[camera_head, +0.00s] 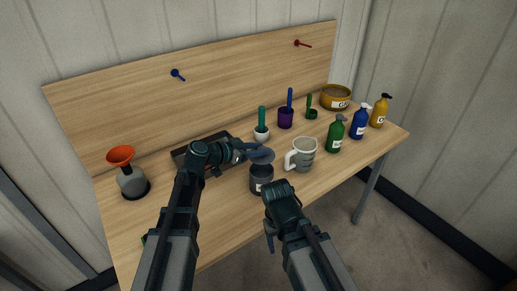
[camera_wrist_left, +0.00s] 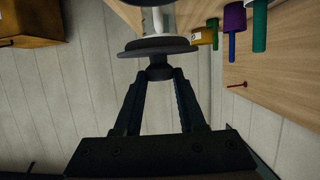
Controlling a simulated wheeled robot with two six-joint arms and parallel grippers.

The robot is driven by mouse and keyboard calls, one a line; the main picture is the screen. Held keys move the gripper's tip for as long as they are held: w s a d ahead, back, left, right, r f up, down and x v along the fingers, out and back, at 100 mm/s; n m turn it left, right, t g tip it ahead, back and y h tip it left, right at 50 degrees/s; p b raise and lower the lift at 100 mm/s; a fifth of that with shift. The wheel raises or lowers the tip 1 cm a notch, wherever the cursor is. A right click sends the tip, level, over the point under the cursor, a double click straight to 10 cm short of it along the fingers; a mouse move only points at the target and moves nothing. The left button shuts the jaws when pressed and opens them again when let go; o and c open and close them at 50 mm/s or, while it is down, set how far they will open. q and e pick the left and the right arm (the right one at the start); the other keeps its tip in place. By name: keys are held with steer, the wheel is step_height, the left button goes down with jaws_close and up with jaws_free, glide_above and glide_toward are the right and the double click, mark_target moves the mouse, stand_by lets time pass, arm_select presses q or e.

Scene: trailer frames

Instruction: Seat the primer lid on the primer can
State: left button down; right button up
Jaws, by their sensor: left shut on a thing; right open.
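The grey primer lid (camera_head: 261,156) is held by its knob in my left gripper (camera_head: 242,148), which is shut on it. In the left wrist view the lid (camera_wrist_left: 160,45) is a dark disc, with its knob between the fingertips (camera_wrist_left: 158,75). The dark grey primer can (camera_head: 261,184) with a white label stands upright on the table just below the lid. The lid hides part of the can's top; I cannot tell whether they touch. My right gripper (camera_head: 270,232) is open and empty near the table's front edge, nearer than the can.
A pale mug (camera_head: 304,155) stands close right of the can. A dark tray (camera_head: 190,157) lies behind my left gripper. A flask with an orange funnel (camera_head: 122,156) is at left. Cups with tools, a yellow bowl (camera_head: 336,97) and pump bottles (camera_head: 336,134) fill the right and back.

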arm_select(q)
steer(key=shift+f+b, duration=2.95)
steer(key=shift+f, duration=0.25)
steer(key=shift+f, duration=0.15)
steer(key=shift+c, duration=2.1)
jaws_free()
steer(key=p+v, duration=0.4)
steer(key=v, duration=1)
steer(key=shift+f, duration=0.1)
